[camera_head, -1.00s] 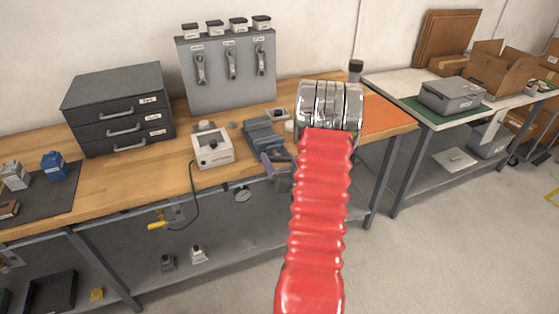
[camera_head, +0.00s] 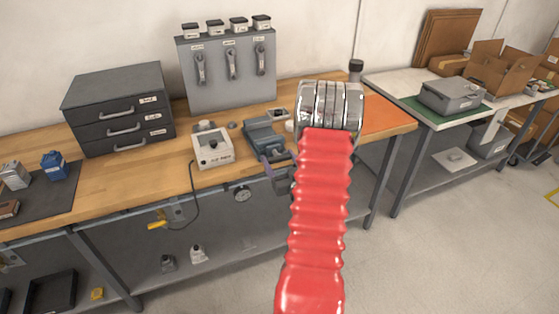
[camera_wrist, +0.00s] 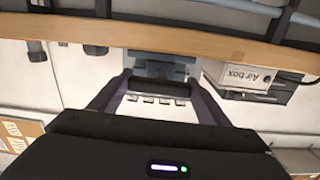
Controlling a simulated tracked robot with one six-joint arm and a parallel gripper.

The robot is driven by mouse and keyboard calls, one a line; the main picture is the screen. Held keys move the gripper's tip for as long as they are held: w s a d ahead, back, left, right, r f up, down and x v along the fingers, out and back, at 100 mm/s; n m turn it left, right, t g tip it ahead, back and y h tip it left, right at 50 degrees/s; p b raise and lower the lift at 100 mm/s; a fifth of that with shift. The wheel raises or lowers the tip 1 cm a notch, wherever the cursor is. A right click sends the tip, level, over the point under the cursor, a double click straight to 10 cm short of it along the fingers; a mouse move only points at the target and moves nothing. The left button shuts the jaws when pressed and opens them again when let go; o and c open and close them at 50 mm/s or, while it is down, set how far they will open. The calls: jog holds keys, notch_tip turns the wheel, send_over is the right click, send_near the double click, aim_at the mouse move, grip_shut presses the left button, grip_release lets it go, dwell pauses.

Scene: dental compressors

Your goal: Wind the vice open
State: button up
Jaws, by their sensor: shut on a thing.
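The vice (camera_head: 262,134) is a blue-grey block on the front edge of the wooden bench, just right of the white box in the head view. My gripper (camera_head: 277,172) is at its front, below the bench edge, partly hidden by my red arm. In the wrist view, the two purple-grey fingers of my gripper (camera_wrist: 160,84) reach towards the dark vice (camera_wrist: 160,68). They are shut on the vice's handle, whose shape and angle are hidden. The jaw gap cannot be read clearly.
A white box with a cable (camera_head: 213,149) stands close left of the vice and shows in the wrist view (camera_wrist: 238,76). A grey drawer cabinet (camera_head: 120,108) and a panel with levers (camera_head: 230,68) stand behind. An orange mat (camera_head: 388,115) lies to the right.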

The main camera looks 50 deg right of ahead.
dwell(0.4)
jog(key=o, duration=1.1)
jog(key=shift+c, duration=0.2)
jog(key=shift+s, duration=0.15)
jog(key=v, duration=1.3)
jog(key=shift+s+a, duration=0.15)
jog(key=shift+s, duration=0.1)
jog(key=shift+f, duration=0.15)
